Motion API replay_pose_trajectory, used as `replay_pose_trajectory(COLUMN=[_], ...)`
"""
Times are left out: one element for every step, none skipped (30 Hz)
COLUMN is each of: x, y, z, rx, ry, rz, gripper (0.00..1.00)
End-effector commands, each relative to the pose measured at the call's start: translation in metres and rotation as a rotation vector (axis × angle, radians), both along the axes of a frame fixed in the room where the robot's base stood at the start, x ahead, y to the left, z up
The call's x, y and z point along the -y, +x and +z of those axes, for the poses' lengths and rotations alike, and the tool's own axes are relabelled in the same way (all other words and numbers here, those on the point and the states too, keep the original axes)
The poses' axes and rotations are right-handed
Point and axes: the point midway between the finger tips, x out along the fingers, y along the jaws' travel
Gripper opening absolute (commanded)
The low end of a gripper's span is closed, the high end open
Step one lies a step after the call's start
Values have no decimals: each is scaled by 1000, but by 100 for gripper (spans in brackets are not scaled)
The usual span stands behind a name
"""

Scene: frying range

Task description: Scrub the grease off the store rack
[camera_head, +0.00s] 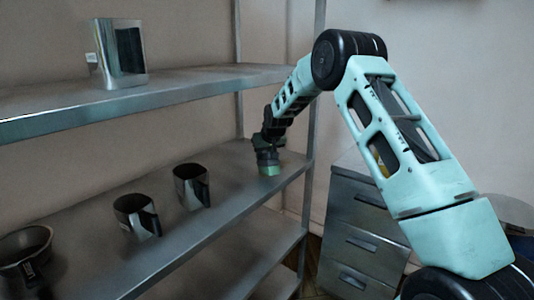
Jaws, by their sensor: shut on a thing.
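The store rack (225,222) is a grey metal shelving unit that fills the left and middle of the view. My gripper (267,166) is at the right end of its middle shelf, pointing down. It is shut on a small green scrubber (269,170), which appears to touch the shelf surface. The fingers are dark and small, so their detail is hard to make out. Dark smudges show on the shelf, but I cannot tell grease from shadow.
Two dark metal jugs (136,215) (191,187) and a pot (25,252) stand on the middle shelf, left of my gripper. A metal container (119,52) stands on the upper shelf. A rack post (311,150) is close to my arm. A drawer cabinet (361,235) stands right of the rack.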

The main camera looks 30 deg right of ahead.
Motion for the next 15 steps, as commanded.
replay_pose_trajectory(x=[-13,-15,-18,-21,-24,-26,-27,-28,-29,-29,-29,-29,-29,-29,-29], y=[-10,-11,-12,-13,-14,-14,-15,-15,-16,-16,-16,-16,-16,-16,-16], z=[-21,-21,-21,-21,-21,-21,-21,-21,-21,-21,-20,-20,-20,-20,-20], rx=[-43,-43,-42,-42,-42,-42,-42,-42,-42,-42,-42,-42,-42,-42,-42], ry=[16,16,16,15,15,15,16,15,15,16,16,16,16,16,16], rz=[8,8,8,9,9,9,8,7,6,6,6,6,6,6,6], gripper=[0,0,0,0,0,0,0,0,0,0,0,0,0,0,0])
